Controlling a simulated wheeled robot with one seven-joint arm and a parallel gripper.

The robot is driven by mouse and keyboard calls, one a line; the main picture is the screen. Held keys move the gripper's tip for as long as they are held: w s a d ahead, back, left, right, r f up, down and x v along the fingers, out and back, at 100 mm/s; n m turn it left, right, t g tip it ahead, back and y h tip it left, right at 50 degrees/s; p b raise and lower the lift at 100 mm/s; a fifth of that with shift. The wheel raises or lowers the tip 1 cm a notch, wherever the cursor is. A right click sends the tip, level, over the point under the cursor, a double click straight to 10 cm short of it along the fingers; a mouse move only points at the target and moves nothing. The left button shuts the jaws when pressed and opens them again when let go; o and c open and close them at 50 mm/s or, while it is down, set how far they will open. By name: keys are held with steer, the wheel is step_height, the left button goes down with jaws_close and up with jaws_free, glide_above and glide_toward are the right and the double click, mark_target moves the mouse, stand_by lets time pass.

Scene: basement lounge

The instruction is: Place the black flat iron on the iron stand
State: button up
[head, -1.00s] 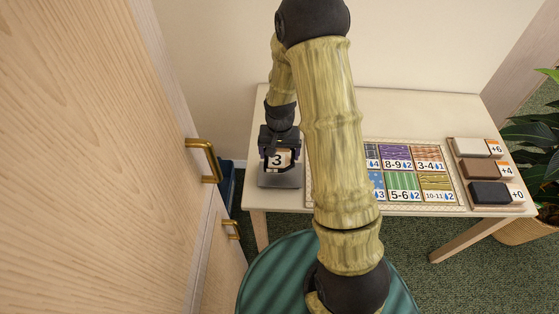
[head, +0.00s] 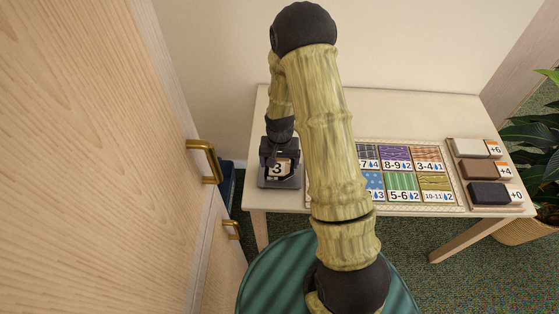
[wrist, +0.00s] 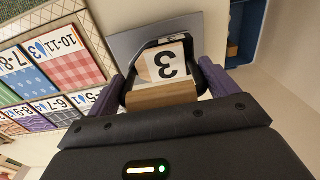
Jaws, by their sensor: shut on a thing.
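I cannot tell whether the iron's underside touches the plate.
The cream table (head: 400,112) holds a patterned number board (head: 408,203) right of the stand. White, brown and black blocks (head: 488,193) sit at the right end. A wooden cabinet (head: 95,160) with brass handles (head: 208,160) stands close at left. A plant (head: 535,135) is at right.

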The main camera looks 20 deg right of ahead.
steer(key=o, duration=0.9)
steer(key=shift+f, duration=0.1)
step_height(320, 180, up, 12)
steer(key=shift+r+b, duration=0.15)
steer(key=shift+b, duration=0.6)
steer(key=shift+s, duration=0.1)
